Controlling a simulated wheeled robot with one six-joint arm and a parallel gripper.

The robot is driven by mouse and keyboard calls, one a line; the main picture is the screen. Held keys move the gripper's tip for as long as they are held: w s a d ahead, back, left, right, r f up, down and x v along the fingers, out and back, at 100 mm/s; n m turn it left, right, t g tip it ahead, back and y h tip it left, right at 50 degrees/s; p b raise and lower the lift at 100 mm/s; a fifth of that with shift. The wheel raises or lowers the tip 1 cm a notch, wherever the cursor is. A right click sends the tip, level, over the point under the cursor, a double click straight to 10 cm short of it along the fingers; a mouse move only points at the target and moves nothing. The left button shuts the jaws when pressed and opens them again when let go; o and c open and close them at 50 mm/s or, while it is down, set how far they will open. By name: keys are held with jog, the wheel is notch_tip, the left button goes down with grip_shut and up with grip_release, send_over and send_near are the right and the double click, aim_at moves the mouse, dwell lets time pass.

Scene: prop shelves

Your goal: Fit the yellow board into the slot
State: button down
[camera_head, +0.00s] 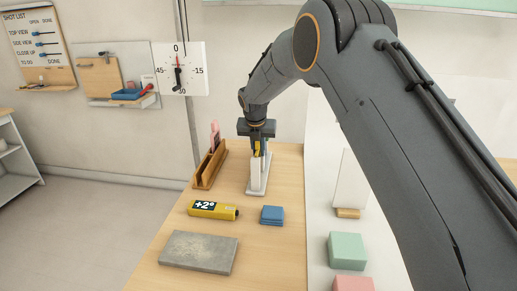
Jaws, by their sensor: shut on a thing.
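My gripper (257,151) points down over the far end of the table and is shut on a thin yellow piece (257,148), which I take to be the yellow board. Only a small strip of it shows between the fingers. Right below is a narrow white stand (258,186) with an upright white part, which seems to be the slot holder. The gripper hides its upper part. I cannot tell whether the board is in the slot or above it.
A wooden rack (205,173) holding a pink board (214,136) stands just left. Green (348,249) and pink (352,284) blocks lie right.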

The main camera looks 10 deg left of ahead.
jog(key=shift+f, duration=0.15)
jog(key=c, duration=1.6)
grip_release()
jog(key=shift+c, duration=0.2)
jog(key=shift+b+v, duration=0.95)
jog(key=shift+v, duration=2.95)
